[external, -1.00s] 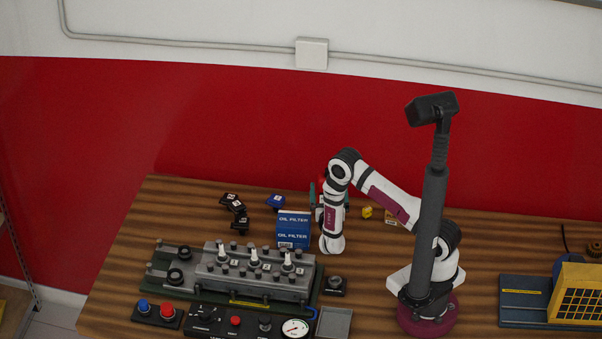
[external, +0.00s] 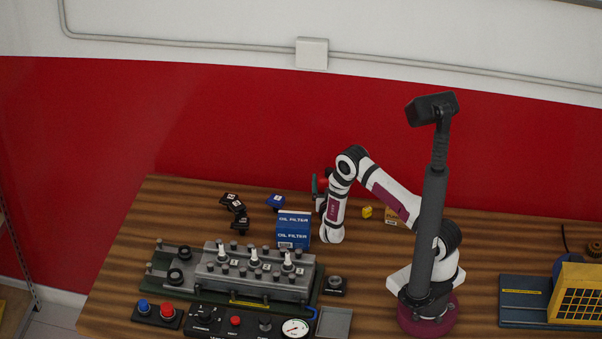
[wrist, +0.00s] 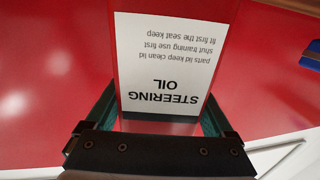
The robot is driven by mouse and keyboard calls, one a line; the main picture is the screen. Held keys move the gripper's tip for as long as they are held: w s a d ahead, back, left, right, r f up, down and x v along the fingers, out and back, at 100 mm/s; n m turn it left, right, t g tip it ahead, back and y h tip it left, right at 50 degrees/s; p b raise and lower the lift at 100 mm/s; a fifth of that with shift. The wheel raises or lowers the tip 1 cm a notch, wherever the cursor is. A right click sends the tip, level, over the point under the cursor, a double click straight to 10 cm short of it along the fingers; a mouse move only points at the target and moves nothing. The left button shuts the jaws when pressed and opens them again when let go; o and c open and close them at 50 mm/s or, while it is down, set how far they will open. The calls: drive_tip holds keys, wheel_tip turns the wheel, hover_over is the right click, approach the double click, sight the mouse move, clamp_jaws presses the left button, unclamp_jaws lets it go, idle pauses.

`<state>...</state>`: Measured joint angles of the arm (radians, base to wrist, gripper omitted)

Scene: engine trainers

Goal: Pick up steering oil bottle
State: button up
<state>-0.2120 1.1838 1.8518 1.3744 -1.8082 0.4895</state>
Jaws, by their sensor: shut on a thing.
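The steering oil bottle (wrist: 160,65) fills the middle of the wrist view. It is red with a white label reading STEERING OIL, upside down in that view. My gripper (wrist: 160,112) is shut on it, with a dark green finger on each side. In the external view my gripper (external: 318,187) is near the back of the table, behind the blue oil filter box. The bottle there is mostly hidden by my wrist and blends with the red wall. I cannot tell how far its base is above the table.
The blue oil filter box (external: 294,230) stands just left of my forearm. Small black blocks (external: 236,207) and a blue block (external: 276,201) lie further left. A yellow piece (external: 367,212) lies to the right. The engine block (external: 250,270) and control panel (external: 250,321) occupy the front left.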

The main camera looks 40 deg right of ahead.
clamp_jaws()
drive_tip(key=shift+r, duration=0.1)
